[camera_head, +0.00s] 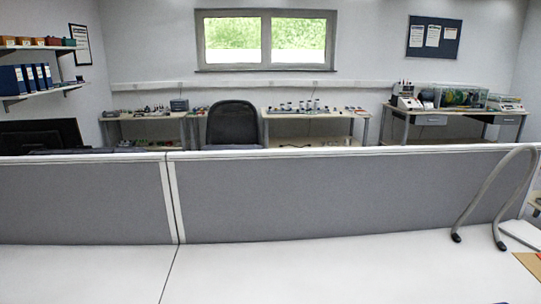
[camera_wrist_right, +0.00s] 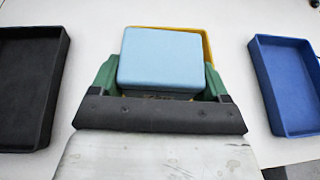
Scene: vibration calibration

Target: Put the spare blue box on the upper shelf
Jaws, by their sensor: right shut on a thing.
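A light blue box (camera_wrist_right: 160,58) is between the green fingers of my right gripper (camera_wrist_right: 160,78) in the right wrist view. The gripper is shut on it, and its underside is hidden. The upper shelf (camera_head: 40,47) is on the left wall in the head view, with several small orange and green boxes on it. Neither gripper shows in the head view, and my left gripper shows in no view.
In the right wrist view a yellow tray (camera_wrist_right: 206,45) lies behind the held box, a black tray (camera_wrist_right: 30,85) at left and a blue tray (camera_wrist_right: 285,85) at right. In the head view, blue binders (camera_head: 25,77) stand on the lower shelf; a grey partition (camera_head: 330,195) crosses the white desk.

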